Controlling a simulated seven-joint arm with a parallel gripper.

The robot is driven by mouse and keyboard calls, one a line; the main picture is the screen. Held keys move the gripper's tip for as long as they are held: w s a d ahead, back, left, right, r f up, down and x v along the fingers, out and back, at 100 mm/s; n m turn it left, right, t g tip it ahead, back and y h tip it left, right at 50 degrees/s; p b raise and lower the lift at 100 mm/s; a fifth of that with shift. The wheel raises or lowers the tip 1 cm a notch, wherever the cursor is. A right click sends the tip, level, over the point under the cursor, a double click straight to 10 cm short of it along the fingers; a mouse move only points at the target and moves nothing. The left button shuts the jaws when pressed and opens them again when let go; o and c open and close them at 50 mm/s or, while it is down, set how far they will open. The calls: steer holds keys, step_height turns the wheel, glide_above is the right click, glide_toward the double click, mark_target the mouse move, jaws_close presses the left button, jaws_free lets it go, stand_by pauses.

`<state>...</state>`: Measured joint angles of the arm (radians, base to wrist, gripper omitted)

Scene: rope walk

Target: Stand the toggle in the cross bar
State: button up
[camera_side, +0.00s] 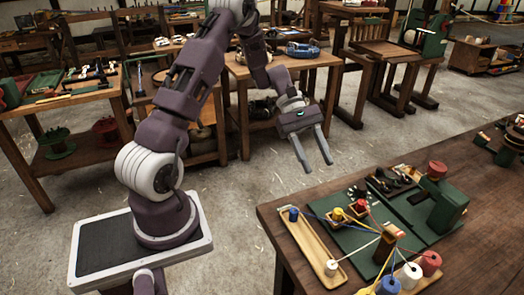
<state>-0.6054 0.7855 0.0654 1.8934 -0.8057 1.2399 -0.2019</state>
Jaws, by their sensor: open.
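My gripper (318,166) is open and empty, fingers pointing down, in the air left of the workbench and well apart from everything on it. I cannot tell for sure which piece is the toggle or the cross bar. A long wooden tray (312,241) lies near the bench's left edge, with a blue peg (293,214) at its far end and a white peg (331,267) at its near end. Beside it, a green board (340,236) carries a yellow peg (337,214) and a red peg (361,207). Coloured cords run from the pegs to a brown wooden block (390,236).
White (408,275), red (430,263) and blue (387,285) spools stand at the bench's front. A green stand (447,205) with a red top rises behind. Other tables with tools stand at the back left.

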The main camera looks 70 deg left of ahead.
steer(key=s+d+r+m+g+y, duration=0.1)
steer(key=s+d+r+m+y, duration=0.4)
steer(key=r, duration=0.4)
steer(key=s+d+r+m+t+y, duration=0.2)
steer(key=s+m, duration=0.3)
steer(key=s, duration=0.3)
steer(key=s+d+r+m+t+y, duration=0.1)
steer(key=s+r+m+t+y, duration=0.2)
steer(key=s+m, duration=0.3)
steer(key=s+r+t, duration=0.1)
steer(key=s, duration=0.2)
steer(key=shift+d+r+m, duration=0.3)
steer(key=shift+d+r, duration=0.05)
step_height(320, 180, up, 5)
steer(key=shift+w+r, duration=0.1)
